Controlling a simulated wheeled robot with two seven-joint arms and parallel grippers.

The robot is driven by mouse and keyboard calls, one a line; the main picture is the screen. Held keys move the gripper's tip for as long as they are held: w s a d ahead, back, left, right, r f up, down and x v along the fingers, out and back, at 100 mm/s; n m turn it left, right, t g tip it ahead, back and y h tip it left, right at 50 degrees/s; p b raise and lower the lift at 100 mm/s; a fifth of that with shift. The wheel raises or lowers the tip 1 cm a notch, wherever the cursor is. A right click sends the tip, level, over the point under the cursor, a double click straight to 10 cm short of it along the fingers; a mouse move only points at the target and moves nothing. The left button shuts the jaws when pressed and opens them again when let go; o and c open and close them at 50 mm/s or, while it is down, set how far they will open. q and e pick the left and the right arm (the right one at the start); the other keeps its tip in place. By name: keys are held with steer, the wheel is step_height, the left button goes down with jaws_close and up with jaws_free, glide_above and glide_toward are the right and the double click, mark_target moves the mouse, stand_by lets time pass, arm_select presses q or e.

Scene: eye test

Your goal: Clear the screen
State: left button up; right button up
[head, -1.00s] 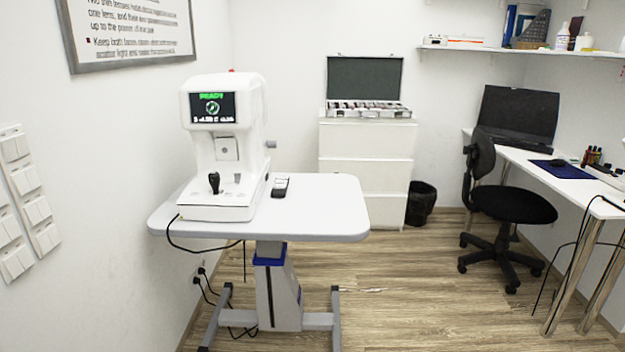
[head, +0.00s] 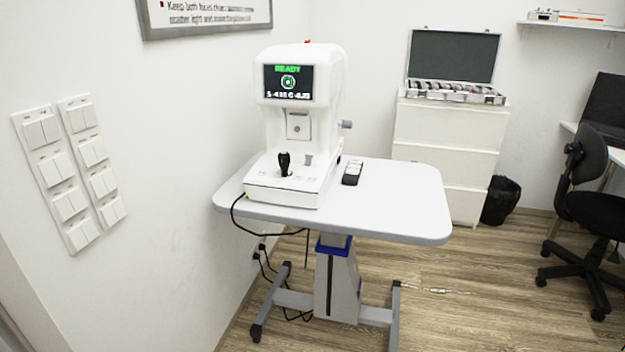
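A screen (head: 288,82) is set in the upper front of a white eye-test machine (head: 300,130). The screen is dark, with green text reading "READY" at the top, a round green mark in the middle and a row of white characters below. The machine stands on a white wheeled table (head: 400,205). A black joystick (head: 284,163) rises from its base. A small dark handheld device (head: 352,172) lies on the table just right of the machine. Neither of my grippers is in view.
Wall switch panels (head: 68,180) are on the left wall. Behind the table are a white drawer cabinet (head: 448,135) with an open lens case (head: 455,92) on top, a black bin (head: 501,200) and a black office chair (head: 585,200). Wood floor is open at the front right.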

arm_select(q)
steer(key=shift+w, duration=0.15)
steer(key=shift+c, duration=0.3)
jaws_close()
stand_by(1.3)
